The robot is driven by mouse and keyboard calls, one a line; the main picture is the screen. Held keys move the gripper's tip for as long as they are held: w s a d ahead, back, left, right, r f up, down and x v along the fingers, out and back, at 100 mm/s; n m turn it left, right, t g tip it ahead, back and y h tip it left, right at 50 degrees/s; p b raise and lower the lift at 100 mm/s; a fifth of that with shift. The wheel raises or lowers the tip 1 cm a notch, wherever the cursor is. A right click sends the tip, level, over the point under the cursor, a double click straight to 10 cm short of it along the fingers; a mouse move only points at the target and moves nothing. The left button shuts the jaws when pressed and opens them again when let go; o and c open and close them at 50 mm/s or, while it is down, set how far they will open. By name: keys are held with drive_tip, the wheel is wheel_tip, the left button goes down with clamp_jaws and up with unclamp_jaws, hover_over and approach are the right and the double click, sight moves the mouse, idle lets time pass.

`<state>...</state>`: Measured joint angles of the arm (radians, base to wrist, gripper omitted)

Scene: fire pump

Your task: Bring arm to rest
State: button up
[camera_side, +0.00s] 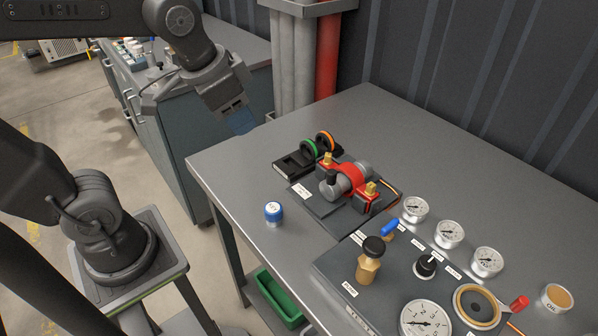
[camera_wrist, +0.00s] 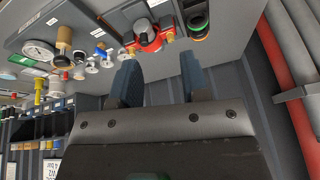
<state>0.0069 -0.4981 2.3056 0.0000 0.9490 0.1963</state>
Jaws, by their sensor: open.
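My gripper (camera_side: 241,121) hangs in the air past the far left corner of the grey table in the side view. It is clear of the table and of everything on it. In the wrist view my gripper (camera_wrist: 158,82) shows two blue fingers spread apart with nothing between them. The wrist view shows the table and pump parts along its top, seen at a steep tilt.
The grey table (camera_side: 235,175) carries a red pump (camera_side: 351,178), a black holder with green and orange rings (camera_side: 325,141), a blue-topped cap (camera_side: 273,212) and a gauge panel (camera_side: 335,262). A red pipe (camera_side: 328,55) stands behind. A green bin (camera_side: 278,297) sits below.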

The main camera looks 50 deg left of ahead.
drive_tip(key=s, duration=0.1)
drive_tip(key=s+f+n, duration=0.1)
drive_tip(key=s, duration=0.1)
drive_tip(key=s+n+t, duration=0.1)
drive_tip(key=s, duration=0.1)
drive_tip(key=shift+f, duration=0.3)
idle(1.4)
